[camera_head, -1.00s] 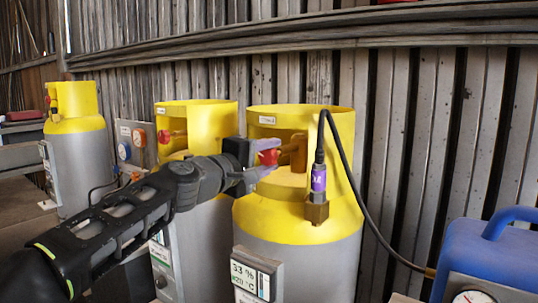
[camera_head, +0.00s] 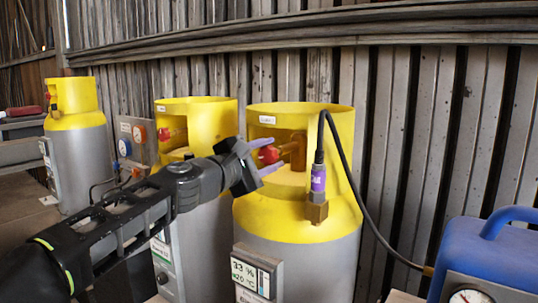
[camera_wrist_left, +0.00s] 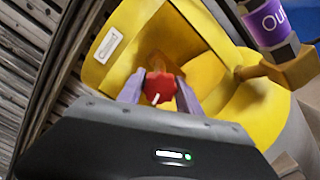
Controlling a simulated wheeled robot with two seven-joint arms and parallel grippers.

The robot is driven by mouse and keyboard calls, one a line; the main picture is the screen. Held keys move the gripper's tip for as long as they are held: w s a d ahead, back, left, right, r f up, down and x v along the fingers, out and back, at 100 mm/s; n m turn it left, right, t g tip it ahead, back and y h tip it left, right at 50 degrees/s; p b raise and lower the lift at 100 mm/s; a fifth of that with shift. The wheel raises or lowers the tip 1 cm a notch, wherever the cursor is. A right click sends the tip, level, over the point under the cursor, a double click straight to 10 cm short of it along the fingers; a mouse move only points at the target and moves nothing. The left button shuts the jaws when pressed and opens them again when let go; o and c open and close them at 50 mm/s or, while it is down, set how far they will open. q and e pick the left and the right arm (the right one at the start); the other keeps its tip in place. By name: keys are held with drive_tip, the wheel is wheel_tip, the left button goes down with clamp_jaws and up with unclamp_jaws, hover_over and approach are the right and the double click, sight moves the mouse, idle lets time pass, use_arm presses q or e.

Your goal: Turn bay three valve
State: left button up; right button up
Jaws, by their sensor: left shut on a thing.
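A yellow-topped grey cylinder (camera_head: 297,220) stands upright at centre. In its collar opening sits a red valve knob (camera_head: 269,154) on a brass valve body. My left gripper (camera_head: 267,156) reaches in from the left, tilted, with its purple-grey fingers on either side of this knob. In the left wrist view the red knob (camera_wrist_left: 160,88), with a white mark, sits between the fingertips. The gripper is shut on it. The label on the collar is too small to read. My right gripper is not in view.
A black hose fitting with a purple band (camera_head: 318,178) rises from the cylinder's shoulder, its hose running to a blue gauge unit (camera_head: 487,250) at right. Two similar cylinders (camera_head: 197,118) (camera_head: 72,97) stand to the left. A slatted wall is behind.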

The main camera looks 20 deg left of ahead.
use_arm(q)
drive_tip(key=o, duration=1.4)
drive_tip(key=shift+c, duration=0.2)
drive_tip(key=shift+s+a, duration=0.1)
drive_tip(key=b+v, duration=0.1)
drive_tip(key=v, duration=0.6)
drive_tip(key=shift+s, duration=0.3)
